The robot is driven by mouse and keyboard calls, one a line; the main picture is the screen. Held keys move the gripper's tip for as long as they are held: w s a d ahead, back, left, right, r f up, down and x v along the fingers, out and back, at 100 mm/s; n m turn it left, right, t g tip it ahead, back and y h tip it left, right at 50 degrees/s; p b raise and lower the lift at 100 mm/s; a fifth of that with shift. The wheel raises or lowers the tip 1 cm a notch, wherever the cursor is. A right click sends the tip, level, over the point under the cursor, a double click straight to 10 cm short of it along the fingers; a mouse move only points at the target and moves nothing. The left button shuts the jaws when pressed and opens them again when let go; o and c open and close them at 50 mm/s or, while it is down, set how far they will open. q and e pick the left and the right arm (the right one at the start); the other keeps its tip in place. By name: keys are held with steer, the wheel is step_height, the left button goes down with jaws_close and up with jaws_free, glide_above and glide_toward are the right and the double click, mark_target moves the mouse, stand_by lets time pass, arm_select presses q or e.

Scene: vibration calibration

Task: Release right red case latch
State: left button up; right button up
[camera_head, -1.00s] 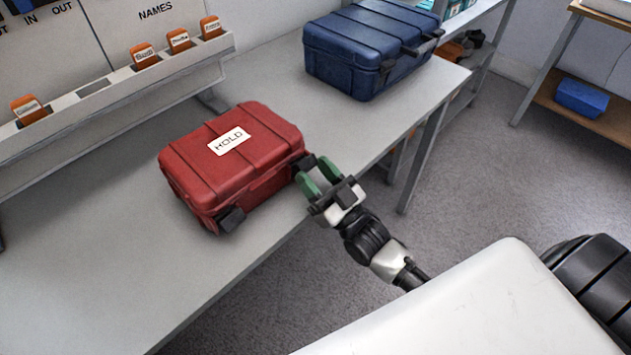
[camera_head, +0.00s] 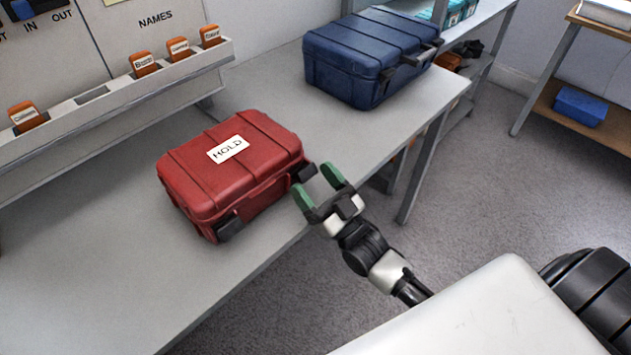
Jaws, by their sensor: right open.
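The red case (camera_head: 230,172) sits closed on the grey table, with a white label reading HOLD on its lid. Its right latch (camera_head: 303,172) is a dark block on the front side near the right corner. Its left latch (camera_head: 229,228) is a similar dark block. My right gripper (camera_head: 318,182) has green fingertips, open and empty, just in front of the right latch. The fingertips look apart from the latch, though one partly overlaps the case edge in view. Whether the latch is fastened cannot be told. My left gripper is not in view.
A blue case (camera_head: 365,55) stands at the table's far end. A rack (camera_head: 120,100) with several orange tags runs along the wall. The table (camera_head: 110,265) is bare left of the red case. A blue box (camera_head: 581,107) sits on a shelf at the right.

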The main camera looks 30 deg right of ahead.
steer(key=b+v, duration=0.1)
steer(key=v, duration=0.9)
steer(key=shift+s+f+b, duration=0.25)
steer(key=shift+f+b, duration=0.05)
steer(key=shift+d, duration=0.15)
steer(key=s+d+f+m+g+h+p, duration=0.15)
steer(key=f+g, duration=0.25)
steer(key=f, duration=0.5)
steer(key=s+f+g+h+p, duration=0.2)
steer(key=f+g+h+p, duration=0.1)
steer(key=f, duration=0.6)
steer(key=s+d+f+g+h+p, duration=0.15)
steer(key=f+g, duration=0.25)
steer(key=f, duration=0.5)
steer(key=s+a+f+g+h+p, duration=0.1)
steer(key=s+f+g, duration=0.4)
steer(key=s, duration=0.7)
steer(key=s+a+f+g+h+p, duration=0.1)
steer(key=s+f+g+p, duration=0.2)
steer(key=s, duration=0.9)
step_height(320, 180, down, 5)
steer(key=g, duration=0.3)
steer(key=shift+s+a, duration=0.15)
steer(key=shift+f, duration=0.15)
